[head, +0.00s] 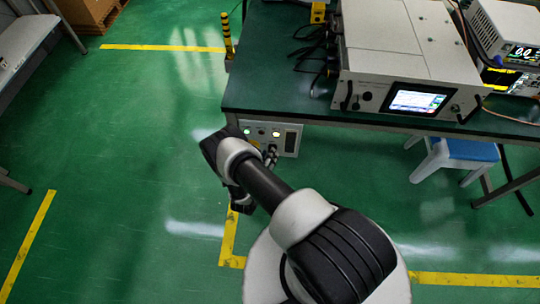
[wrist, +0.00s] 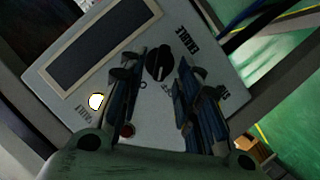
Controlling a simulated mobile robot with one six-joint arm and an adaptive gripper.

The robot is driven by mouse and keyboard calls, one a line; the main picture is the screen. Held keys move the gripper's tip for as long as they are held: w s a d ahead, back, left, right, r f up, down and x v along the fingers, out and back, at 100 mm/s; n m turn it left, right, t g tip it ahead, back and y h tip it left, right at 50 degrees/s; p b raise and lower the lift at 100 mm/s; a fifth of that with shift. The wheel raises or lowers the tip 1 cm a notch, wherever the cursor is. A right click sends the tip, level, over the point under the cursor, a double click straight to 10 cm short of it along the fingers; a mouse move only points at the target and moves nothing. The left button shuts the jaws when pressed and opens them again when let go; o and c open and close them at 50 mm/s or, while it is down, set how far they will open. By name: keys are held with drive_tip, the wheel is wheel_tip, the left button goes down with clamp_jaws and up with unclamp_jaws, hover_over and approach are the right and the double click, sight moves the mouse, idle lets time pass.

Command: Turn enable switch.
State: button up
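The enable switch is a black rotary knob (wrist: 159,65) on a light grey panel (wrist: 215,62), beside the printed word ENABLE. In the wrist view my gripper (wrist: 160,80) is open, with one dark finger on each side of the knob. The fingers are apart from each other; I cannot tell whether they touch the knob. In the head view the panel (head: 291,146) is under the table, and my gripper (head: 268,154) is in front of it. The knob is hidden there by my arm.
The panel has a dark rectangular window (wrist: 100,42), a lit round lamp (wrist: 96,101) and a red round part (wrist: 127,130). Above is a dark table (head: 240,95) with a white instrument (head: 400,50). A blue-topped stool (head: 468,150) stands right; green floor lies open left.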

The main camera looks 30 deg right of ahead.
drive_tip(key=shift+x, duration=1)
drive_tip(key=shift+c, duration=0.6)
clamp_jaws()
